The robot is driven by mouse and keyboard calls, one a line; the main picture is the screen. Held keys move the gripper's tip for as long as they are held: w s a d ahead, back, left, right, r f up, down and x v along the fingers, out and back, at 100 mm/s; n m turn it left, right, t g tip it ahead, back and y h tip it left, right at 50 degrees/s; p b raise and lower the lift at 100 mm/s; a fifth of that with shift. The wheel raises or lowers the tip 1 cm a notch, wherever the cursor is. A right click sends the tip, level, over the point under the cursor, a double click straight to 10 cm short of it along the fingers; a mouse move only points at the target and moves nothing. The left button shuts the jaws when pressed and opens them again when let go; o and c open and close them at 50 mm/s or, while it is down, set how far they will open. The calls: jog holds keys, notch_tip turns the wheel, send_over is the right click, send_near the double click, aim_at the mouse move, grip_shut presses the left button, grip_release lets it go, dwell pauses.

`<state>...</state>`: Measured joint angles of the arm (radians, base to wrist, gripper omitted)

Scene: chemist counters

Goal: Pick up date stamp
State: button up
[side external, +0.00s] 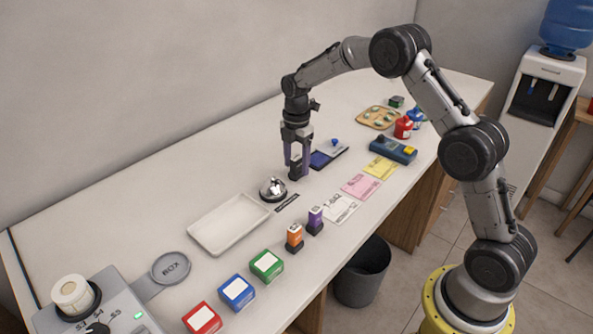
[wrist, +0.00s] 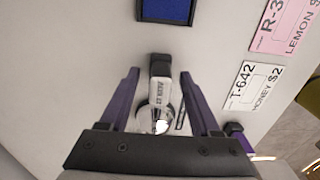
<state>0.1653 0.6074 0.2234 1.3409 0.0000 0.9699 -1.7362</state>
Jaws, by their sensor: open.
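A dark upright stamp (side external: 295,171), which looks like the date stamp, stands on the counter near the silver bell (side external: 272,189). In the wrist view the stamp (wrist: 160,88) has a black end and a pale, lettered face too small to read surely. My gripper (side external: 298,166) points down over it, with its purple fingers open on either side. In the wrist view the stamp lies between the fingers of my gripper (wrist: 160,76), with visible gaps on both sides. The bell (wrist: 154,119) shows beyond it, partly hidden by the gripper body.
A blue ink pad (side external: 326,157) lies close behind the gripper. An orange stamp (side external: 294,238) and a purple stamp (side external: 315,220) stand towards the front edge. A white tray (side external: 229,224) lies left of the bell. Paper labels (side external: 341,208) lie to the right.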

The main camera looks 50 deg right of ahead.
grip_shut()
dwell(0.3)
dwell(0.4)
jog(key=shift+r, duration=0.65)
jog(key=s+a+r, duration=0.2)
jog(key=s+r, duration=0.9)
jog(key=s, duration=0.3)
jog(key=shift+a+r, duration=0.15)
jog(key=shift+r, duration=0.15)
jog(key=shift+w, duration=0.1)
